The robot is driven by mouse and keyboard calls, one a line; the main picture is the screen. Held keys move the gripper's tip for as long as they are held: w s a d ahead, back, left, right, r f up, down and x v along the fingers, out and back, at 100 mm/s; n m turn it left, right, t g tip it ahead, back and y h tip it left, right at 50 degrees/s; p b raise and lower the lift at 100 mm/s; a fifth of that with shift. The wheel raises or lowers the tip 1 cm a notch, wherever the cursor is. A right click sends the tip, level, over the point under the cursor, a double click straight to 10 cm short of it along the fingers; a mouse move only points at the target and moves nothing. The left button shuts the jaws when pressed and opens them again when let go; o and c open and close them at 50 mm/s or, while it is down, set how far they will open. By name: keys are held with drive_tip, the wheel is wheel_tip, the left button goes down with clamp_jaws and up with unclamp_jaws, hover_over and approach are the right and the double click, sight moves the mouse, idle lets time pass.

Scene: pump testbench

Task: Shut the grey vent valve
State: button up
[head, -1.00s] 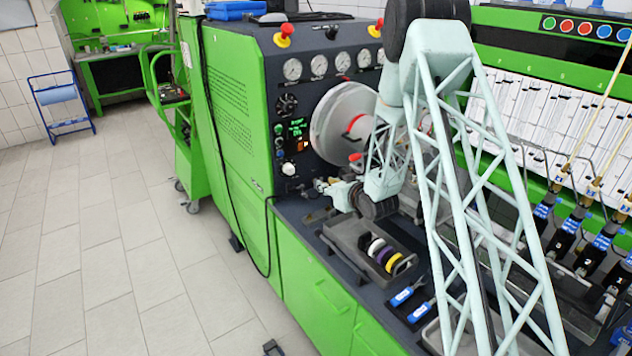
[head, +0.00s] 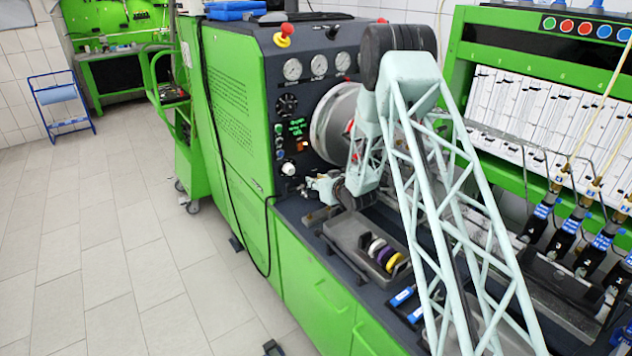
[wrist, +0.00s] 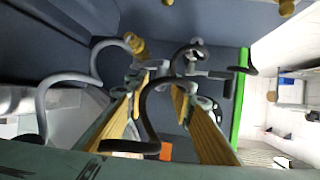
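My gripper (wrist: 160,95) shows in the wrist view as two fingers with yellow-tan pads, set apart with a gap between them. Small grey fittings with handles (wrist: 198,62) lie at and beyond the fingertips; one is probably the grey vent valve, but I cannot tell which or how its handle stands. No part is clearly clamped. A black curved hose (wrist: 150,105) crosses in front of the fingers. In the head view my gripper (head: 322,186) is small, low beside the front panel of the green bench (head: 225,110), and the valve cannot be made out.
A grey curved hose (wrist: 65,80) and a brass fitting (wrist: 135,45) are left of the fingers in the wrist view. In the head view, a dark tray (head: 360,235) with coloured rings stands in front of my wrist.

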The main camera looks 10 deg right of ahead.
drive_tip(key=shift+c, duration=0.3)
clamp_jaws()
